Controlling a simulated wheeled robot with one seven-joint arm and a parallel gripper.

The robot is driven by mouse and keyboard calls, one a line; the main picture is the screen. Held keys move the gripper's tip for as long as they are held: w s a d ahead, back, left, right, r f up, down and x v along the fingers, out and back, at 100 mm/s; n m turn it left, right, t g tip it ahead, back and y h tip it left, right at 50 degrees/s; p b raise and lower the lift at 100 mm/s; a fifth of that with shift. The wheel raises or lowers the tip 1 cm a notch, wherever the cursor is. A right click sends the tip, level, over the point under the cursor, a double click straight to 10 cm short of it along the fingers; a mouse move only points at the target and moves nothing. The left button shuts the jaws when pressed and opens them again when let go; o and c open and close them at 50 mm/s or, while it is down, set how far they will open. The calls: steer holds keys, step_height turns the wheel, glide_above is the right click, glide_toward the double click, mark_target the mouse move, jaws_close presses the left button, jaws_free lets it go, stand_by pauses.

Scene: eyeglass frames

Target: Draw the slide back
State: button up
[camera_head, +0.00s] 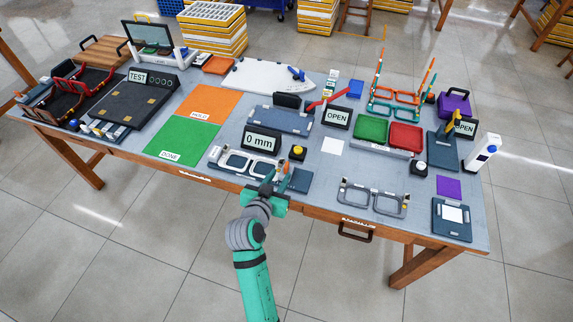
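The measuring station with a "0 mm" display (262,141) stands at the front middle of the table. Its long grey-blue base (216,155) carries pale, lens-shaped shapes (239,161). A dark blue block (301,181) sits at the base's right end; it may be the slide, but I cannot tell for sure. My gripper (275,180) is at the front edge of the station, just left of this block and over the right part of the base. Its fingers point away from me and hide part of the station. The gap between them is too small to judge, and no held object is clear.
A yellow button (298,152) stands just behind my gripper. A grey eyeglass-frame-shaped fixture (373,199) lies to the right. Green DONE (176,145) and orange HOLD (208,103) mats lie to the left. A white square (332,146) is bare.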

mark_target(286, 166)
steer(key=x, duration=0.8)
steer(key=shift+w+d+f, duration=0.1)
steer(key=shift+w, duration=0.2)
jaws_close()
